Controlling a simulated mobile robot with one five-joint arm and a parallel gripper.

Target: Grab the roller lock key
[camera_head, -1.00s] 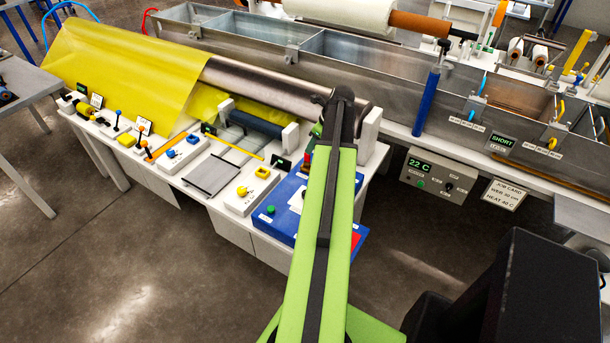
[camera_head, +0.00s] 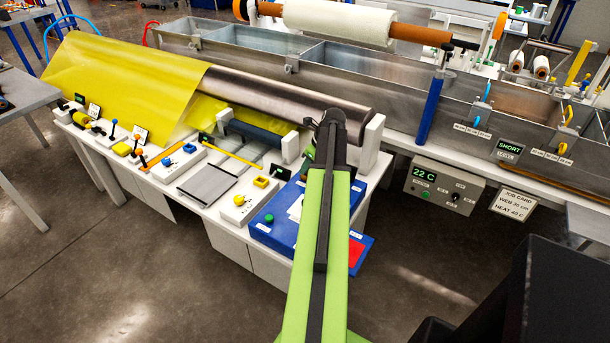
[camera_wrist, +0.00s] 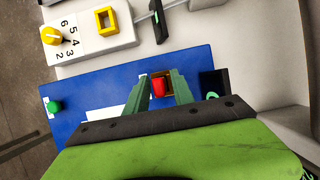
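A small red piece (camera_wrist: 158,88), which may be the roller lock key, stands in front of a brown square opening or holder at the blue panel's far edge. My gripper (camera_wrist: 160,74) is open, with one green finger on each side of the red piece. I cannot tell whether a finger touches it. The blue panel (camera_wrist: 100,88) lies under my gripper and also shows in the head view (camera_head: 272,232). In the head view my arm hides the gripper's tips and the red piece.
A dial block (camera_wrist: 92,46) with a yellow knob and yellow frame sits beside the panel. A dark upright piece (camera_wrist: 158,18) stands close ahead of the fingers. In the head view a white roller bracket (camera_head: 371,143) stands right of my arm, and the steel bath (camera_head: 400,100) lies behind.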

